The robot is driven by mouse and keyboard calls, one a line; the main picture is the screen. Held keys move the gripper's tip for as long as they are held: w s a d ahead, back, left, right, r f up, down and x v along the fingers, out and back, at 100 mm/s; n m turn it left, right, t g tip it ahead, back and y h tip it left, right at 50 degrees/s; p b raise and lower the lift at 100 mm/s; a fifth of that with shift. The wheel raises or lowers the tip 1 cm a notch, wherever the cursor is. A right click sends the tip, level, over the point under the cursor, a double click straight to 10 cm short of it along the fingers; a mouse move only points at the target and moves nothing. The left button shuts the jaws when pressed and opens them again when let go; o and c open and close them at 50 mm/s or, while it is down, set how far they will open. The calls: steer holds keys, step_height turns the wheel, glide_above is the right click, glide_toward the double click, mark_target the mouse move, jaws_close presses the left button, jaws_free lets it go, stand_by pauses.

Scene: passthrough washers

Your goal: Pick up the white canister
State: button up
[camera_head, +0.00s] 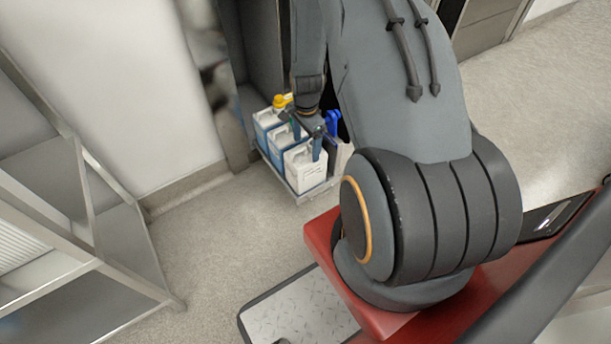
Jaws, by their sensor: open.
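Three white canisters with blue sides stand in a row in a low grey tray (316,194) near the wall. They are the front canister (306,172), the middle canister (282,152) and the back canister (265,124). My gripper (307,142) is open and points down over the row, by the tops of the front and middle canisters. Its fingers hide part of them. I cannot tell whether a finger touches a canister or whether a handle is between the fingers. My arm hides what lies behind the gripper.
A yellow item (282,101) and a blue item (333,121) show close to the canisters. A dark cabinet (262,45) stands behind the tray. A metal shelf rack (125,240) is at the left. The grey floor (215,230) between rack and tray is clear.

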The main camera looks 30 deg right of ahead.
mark_target(306, 153)
step_height(306, 153, down, 6)
steer(key=shift+a+f+b, duration=0.1)
steer(key=shift+b, duration=0.6)
steer(key=c, duration=1.4)
